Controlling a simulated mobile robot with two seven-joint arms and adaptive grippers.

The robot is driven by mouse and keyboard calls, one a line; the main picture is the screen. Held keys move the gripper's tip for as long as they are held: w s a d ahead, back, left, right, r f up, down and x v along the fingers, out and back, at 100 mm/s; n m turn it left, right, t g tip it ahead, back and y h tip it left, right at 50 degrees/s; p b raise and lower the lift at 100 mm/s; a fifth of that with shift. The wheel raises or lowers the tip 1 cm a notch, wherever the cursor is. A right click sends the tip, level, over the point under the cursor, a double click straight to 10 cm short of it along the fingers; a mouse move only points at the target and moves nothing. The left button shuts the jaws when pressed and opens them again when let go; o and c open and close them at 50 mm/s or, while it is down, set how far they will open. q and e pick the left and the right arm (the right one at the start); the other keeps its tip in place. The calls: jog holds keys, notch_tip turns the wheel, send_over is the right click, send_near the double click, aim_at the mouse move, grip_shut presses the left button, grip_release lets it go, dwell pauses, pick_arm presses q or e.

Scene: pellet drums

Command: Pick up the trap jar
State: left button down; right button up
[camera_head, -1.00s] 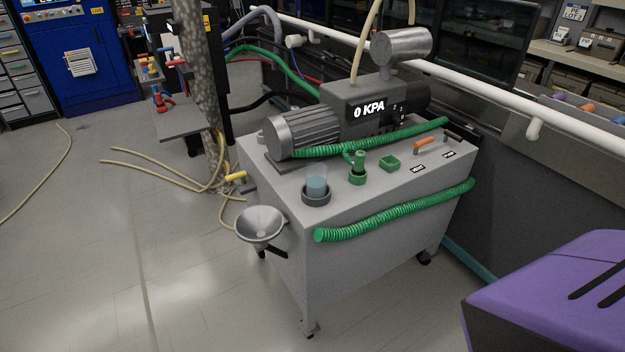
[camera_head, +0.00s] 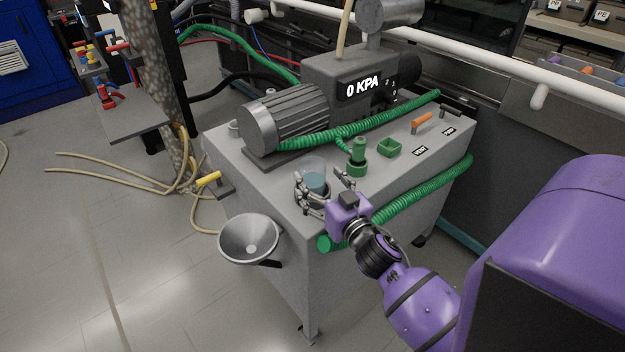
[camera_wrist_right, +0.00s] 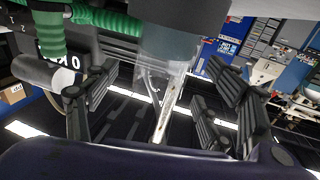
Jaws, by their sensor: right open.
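The trap jar (camera_head: 313,184) appears to be the clear jar with blue-grey contents near the front corner of the grey cart's top. It stands upright in a dark round holder, largely hidden by my fingers. My right gripper (camera_head: 322,182) is open, with its fingers reaching in from the front on either side of the jar. In the right wrist view the jar's clear wall (camera_wrist_right: 165,55) shows between the spread fingers of my right gripper (camera_wrist_right: 155,98). The fingers appear apart from the jar. My left gripper is not in view.
A pump with a 0 KPA display (camera_head: 362,87) stands behind on the cart (camera_head: 405,172). A green hose (camera_head: 425,185) runs along the front edge. A metal funnel (camera_head: 249,238) hangs at the left.

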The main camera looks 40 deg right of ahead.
jog(key=w, duration=0.4)
jog(key=shift+d+f, duration=0.1)
jog(key=shift+d, duration=0.05)
jog(key=c, duration=1.4)
jog(key=shift+c, duration=0.2)
